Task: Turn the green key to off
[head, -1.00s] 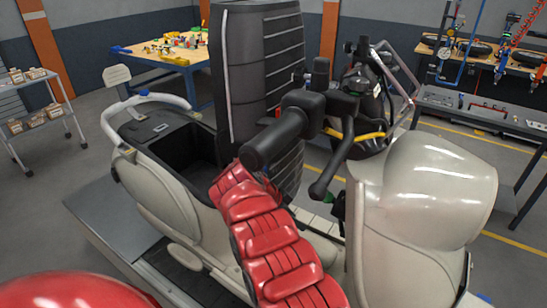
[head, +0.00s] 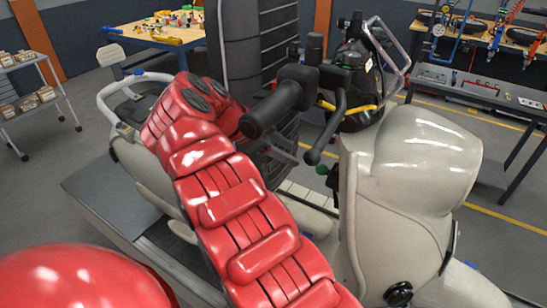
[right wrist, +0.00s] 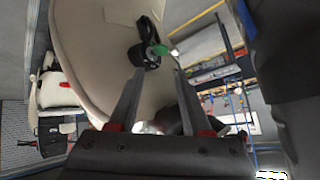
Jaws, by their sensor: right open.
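The green key (right wrist: 161,50) sits in a dark lock on the cream panel of the scooter, beyond my fingertips in the right wrist view. It also shows small in the head view (head: 322,170), below the brake lever. My right gripper (right wrist: 157,74) is open, with its fingers spread short of the key and nothing between them. In the head view the right gripper (head: 289,155) is partly hidden behind my red arm and the handlebar and points right towards the key. My left gripper is out of view.
The black handlebar grip (head: 270,110) and brake lever (head: 328,130) hang close above my right gripper. The cream front shield (head: 395,215) stands right of the key. A workbench (head: 470,95) and a trolley (head: 35,90) stand well behind.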

